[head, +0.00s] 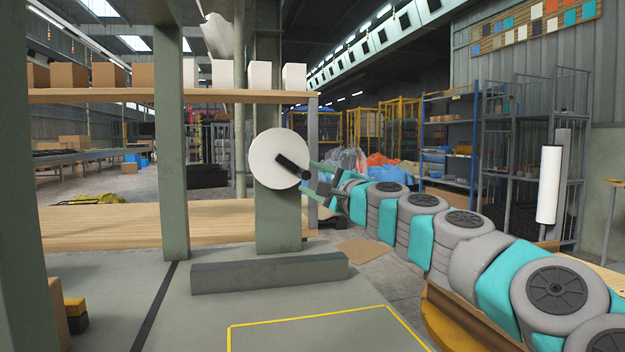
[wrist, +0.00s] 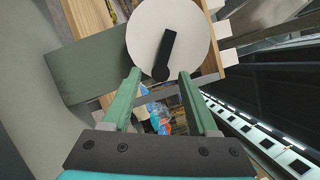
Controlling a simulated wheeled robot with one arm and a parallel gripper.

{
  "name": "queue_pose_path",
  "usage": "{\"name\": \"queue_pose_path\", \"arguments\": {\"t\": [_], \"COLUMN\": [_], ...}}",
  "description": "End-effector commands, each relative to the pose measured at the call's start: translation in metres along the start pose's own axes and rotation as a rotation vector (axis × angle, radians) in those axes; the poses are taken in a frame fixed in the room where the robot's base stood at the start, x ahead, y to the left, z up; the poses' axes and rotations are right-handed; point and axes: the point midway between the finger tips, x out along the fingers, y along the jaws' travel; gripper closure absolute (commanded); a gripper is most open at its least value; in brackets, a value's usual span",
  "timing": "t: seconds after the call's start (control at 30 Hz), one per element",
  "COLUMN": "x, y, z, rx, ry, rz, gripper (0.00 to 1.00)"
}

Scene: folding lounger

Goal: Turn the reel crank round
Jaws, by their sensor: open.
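The reel is a round white disc (head: 272,163) mounted on a green-grey post in the head view. Its black crank (head: 291,165) runs from near the disc's middle down to the right and ends in a dark knob. In the wrist view the disc (wrist: 150,32) is at the top, and the crank (wrist: 167,50) points down with its rounded end between my fingertips in the picture. My gripper (head: 306,176) is open, its two green fingers on either side of the crank's end. It also shows in the wrist view (wrist: 160,79). I cannot tell whether a finger touches the crank.
A wooden shelf (head: 120,97) with several boxes runs behind the post. A grey beam (head: 270,272) lies on the floor below the reel. A green-grey column (head: 172,130) stands to the left. Yellow lines (head: 310,316) mark open floor in front.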

Motion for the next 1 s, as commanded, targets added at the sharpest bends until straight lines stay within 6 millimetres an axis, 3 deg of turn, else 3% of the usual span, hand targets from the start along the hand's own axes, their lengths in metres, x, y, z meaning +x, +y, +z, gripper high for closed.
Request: {"name": "queue_pose_path", "arguments": {"t": [0.5,1.0], "x": [-0.064,-0.074], "y": [0.000,0.000], "z": [-0.002,0.000], "rx": [0.000,0.000], "ry": [0.002,0.001], "rz": [-0.001,-0.001], "gripper": [0.41,0.41]}}
